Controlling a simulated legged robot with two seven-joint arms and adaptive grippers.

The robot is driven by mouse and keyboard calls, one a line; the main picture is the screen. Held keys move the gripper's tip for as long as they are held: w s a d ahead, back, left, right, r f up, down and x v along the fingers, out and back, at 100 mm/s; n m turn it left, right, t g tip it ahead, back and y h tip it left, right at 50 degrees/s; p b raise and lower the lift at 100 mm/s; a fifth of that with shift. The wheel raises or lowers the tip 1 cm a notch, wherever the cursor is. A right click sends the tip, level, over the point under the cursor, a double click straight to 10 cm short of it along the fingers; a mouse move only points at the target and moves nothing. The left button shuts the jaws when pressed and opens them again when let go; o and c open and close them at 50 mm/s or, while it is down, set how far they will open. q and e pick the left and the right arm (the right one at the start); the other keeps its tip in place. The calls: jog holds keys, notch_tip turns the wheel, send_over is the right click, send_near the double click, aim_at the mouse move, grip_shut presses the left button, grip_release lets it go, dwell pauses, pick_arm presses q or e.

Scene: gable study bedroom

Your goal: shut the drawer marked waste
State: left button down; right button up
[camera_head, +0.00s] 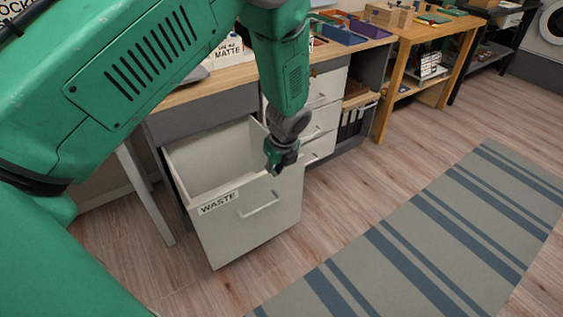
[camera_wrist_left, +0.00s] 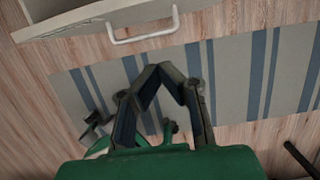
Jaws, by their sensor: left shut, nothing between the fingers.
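The drawer marked WASTE (camera_head: 245,225) is white and stands pulled out below the desk, with its label at the upper left of the front and a pale bar handle (camera_head: 260,206) on it. Its inside looks empty where it shows. My left gripper (camera_head: 277,170) is shut and empty, over the drawer's top front edge near its right end in the head view; I cannot tell whether it touches. In the left wrist view the shut fingers (camera_wrist_left: 158,70) are over the rug, and the drawer's handle (camera_wrist_left: 145,28) shows at the top. My right gripper is not in view.
A wooden desk top (camera_head: 235,77) is above the drawer, with several shut white drawers (camera_head: 322,120) to its right. A grey and blue striped rug (camera_head: 420,240) covers the floor in front. A wooden shelf table (camera_head: 425,50) stands farther right. A pale leg (camera_head: 145,195) stands left.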

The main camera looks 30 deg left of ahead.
aim_at(264, 179)
pick_arm(q)
jog(key=a+f+b, duration=0.1)
jog(key=f, duration=0.2)
jog(key=w+a+f+b, duration=0.1)
jog(key=a+f, duration=0.1)
jog(key=f, duration=0.1)
jog(key=a+f+b, duration=0.1)
jog(key=a+f, duration=0.1)
jog(key=f, duration=0.2)
jog(key=shift+w+a+b, duration=0.2)
jog(key=shift+w+b, duration=0.1)
jog(key=shift+w, duration=0.1)
jog(key=shift+w+a+r, duration=0.1)
jog(key=shift+a, duration=0.05)
jog(key=shift+w+r, duration=0.1)
jog(key=shift+a, duration=0.15)
